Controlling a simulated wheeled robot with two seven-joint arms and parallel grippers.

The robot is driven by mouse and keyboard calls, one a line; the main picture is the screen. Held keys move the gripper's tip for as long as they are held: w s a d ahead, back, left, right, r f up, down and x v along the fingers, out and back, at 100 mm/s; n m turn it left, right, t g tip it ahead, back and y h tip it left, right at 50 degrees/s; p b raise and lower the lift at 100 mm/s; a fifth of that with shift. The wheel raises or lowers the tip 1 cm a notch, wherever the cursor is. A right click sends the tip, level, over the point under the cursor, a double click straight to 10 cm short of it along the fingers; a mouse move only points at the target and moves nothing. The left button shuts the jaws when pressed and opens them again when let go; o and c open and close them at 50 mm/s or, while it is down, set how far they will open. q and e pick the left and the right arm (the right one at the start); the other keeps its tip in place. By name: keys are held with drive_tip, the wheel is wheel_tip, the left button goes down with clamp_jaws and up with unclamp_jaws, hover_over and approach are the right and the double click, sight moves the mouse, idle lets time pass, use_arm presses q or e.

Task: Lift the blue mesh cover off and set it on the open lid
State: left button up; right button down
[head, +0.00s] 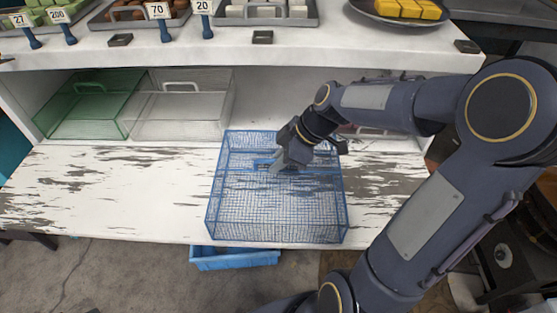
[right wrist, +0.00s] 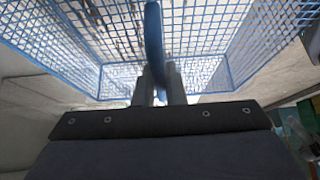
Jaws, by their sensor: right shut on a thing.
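The blue mesh cover (head: 276,210) is a box of blue wire netting over the worn white bench, its near edge at the bench's front edge. I cannot tell whether it rests on the bench or hangs just above it. My right gripper (head: 281,165) is at its top, shut on its blue handle. In the right wrist view the gripper (right wrist: 160,88) has its fingers around the handle (right wrist: 154,40), with the mesh (right wrist: 215,75) beyond. I cannot make out an open lid for certain. My left gripper is not in view.
A green see-through box (head: 85,105) and a clear one (head: 180,115) with handles stand under the upper shelf. A blue crate (head: 235,258) is below the bench's front edge. Food trays (head: 265,18) line the upper shelf. The bench (head: 110,195) is bare at left.

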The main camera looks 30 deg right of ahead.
drive_tip(key=shift+f+b, duration=0.15)
drive_tip(key=shift+b, duration=0.2)
drive_tip(key=c, duration=1.4)
unclamp_jaws()
drive_tip(key=v, duration=0.7)
drive_tip(key=shift+s+d+r, duration=0.1)
drive_tip(key=shift+d+r, duration=0.1)
drive_tip(key=shift+r, duration=0.15)
drive_tip(key=s+a+r+m+t+h+p, duration=0.1)
drive_tip(key=s+a+m+p, duration=0.2)
drive_tip(key=s+m, duration=0.3)
drive_tip(key=s+a+r+m+t+p, duration=0.1)
drive_tip(key=s+a+r+m+p, duration=0.1)
drive_tip(key=s+m, duration=0.5)
drive_tip(key=s+a+p, duration=0.1)
drive_tip(key=a, duration=0.1)
drive_tip(key=shift+s+a+r+h, duration=0.15)
drive_tip(key=shift+s+a+h, duration=0.2)
drive_tip(key=shift+s+h, duration=0.05)
